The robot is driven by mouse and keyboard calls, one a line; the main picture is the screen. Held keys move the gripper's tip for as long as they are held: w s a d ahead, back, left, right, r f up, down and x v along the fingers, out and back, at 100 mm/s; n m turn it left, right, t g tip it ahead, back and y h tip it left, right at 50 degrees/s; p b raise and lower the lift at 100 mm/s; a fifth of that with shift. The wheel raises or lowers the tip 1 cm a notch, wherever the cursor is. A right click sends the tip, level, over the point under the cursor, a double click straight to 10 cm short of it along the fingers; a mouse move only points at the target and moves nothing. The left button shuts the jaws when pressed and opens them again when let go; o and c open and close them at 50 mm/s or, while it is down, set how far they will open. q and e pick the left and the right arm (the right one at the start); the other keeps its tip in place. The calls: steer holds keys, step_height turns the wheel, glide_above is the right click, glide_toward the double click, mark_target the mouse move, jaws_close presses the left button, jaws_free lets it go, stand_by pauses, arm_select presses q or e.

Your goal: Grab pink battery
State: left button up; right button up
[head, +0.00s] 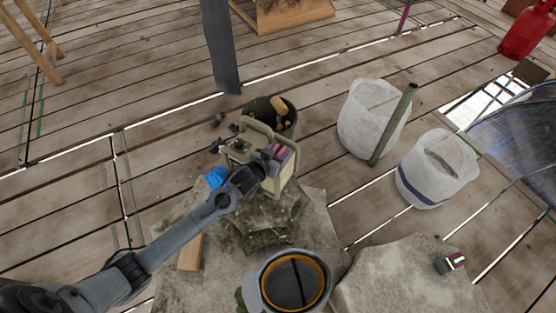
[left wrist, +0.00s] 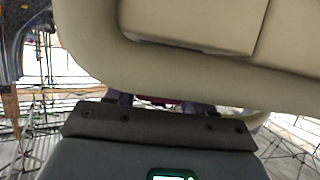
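A pink block with dark bands (head: 283,152), which looks like the pink battery, sits at the upper side of a beige boxy device (head: 249,140) in the head view. My left gripper (head: 272,160) is right against it. In the left wrist view the beige device (left wrist: 190,20) fills the top, close to the gripper. A narrow dark pink strip (left wrist: 175,102) shows between the fingers, mostly hidden by the dark palm. I cannot tell whether the fingers are closed on it. A small dark block with pink and a green light (head: 455,262) lies on the right stone. My right gripper is out of view.
The device stands on mossy stone (head: 265,215). A dark bucket (head: 285,112) is behind it, and a grey bucket with a yellow inner ring (head: 266,288) is in front. Two white sacks (head: 365,105) (head: 432,170) and a green pole (head: 392,125) stand right. Plank floor has gaps.

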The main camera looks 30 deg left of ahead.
arm_select(q)
steer(key=c, duration=0.7)
steer(key=shift+r, duration=0.15)
